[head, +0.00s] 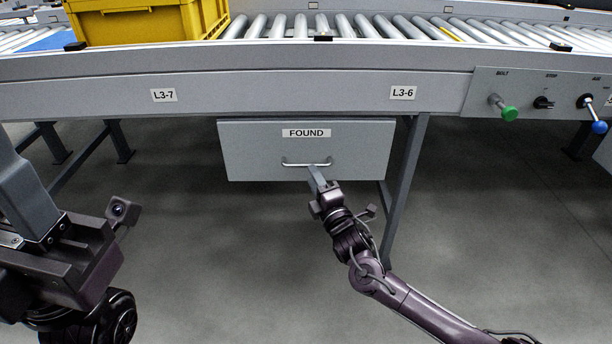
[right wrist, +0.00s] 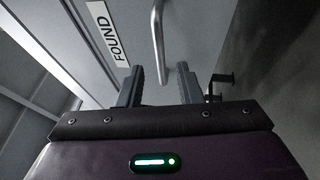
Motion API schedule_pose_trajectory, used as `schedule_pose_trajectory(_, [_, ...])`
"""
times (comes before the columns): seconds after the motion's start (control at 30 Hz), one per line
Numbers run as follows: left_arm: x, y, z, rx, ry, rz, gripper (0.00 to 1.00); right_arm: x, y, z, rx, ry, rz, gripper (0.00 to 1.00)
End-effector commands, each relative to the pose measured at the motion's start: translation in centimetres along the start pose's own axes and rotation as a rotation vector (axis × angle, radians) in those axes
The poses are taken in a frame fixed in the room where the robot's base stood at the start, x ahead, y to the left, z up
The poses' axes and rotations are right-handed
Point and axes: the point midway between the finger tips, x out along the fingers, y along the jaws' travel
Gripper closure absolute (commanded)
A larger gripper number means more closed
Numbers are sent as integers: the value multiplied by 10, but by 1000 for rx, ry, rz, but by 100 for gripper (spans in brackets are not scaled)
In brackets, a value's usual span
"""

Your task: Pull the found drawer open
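The grey drawer front (head: 250,155) with the FOUND label (head: 306,133) hangs under the conveyor beam. It appears shut, as no inside shows. Its bar handle (head: 296,163) is low on the front and lies level in the head view. My right gripper (head: 317,178) is at the handle's right half, just in front of it. In the right wrist view its two fingers are apart, with the handle (right wrist: 157,38) showing beyond and between their tips; contact cannot be told. My left gripper (head: 28,195) is at the left edge, away from the drawer, and only partly in view.
A roller conveyor (head: 340,25) runs above, with a yellow crate (head: 140,25) at its left. A control panel (head: 540,95) with a green knob (head: 509,113) and a blue-ended lever (head: 599,127) is at right. A support leg (head: 407,180) stands right of the drawer. The floor in front is clear.

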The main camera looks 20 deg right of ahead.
Motion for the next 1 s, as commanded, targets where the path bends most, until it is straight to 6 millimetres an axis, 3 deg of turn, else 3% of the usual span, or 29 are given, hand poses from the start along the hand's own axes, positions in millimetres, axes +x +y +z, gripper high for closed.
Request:
schedule_pose_trajectory(0.2, [4, 4, -3, 4, 34, 19, 64, 30, -2, 0, 1, -1, 1, 68])
schedule_pose_trajectory(0.57, [8, 5, -3, 4, 39, 24, 64, 38, -1, 0, 1, 0, -3, 68])
schedule_pose_trajectory(0.83, [8, 5, -3, 4, 39, 24, 64, 38, -1, 0, 1, -1, -3, 99])
schedule_pose_trajectory(1.0, [8, 5, -3, 4, 39, 24, 64, 38, -1, 0, 1, -1, -3, 100])
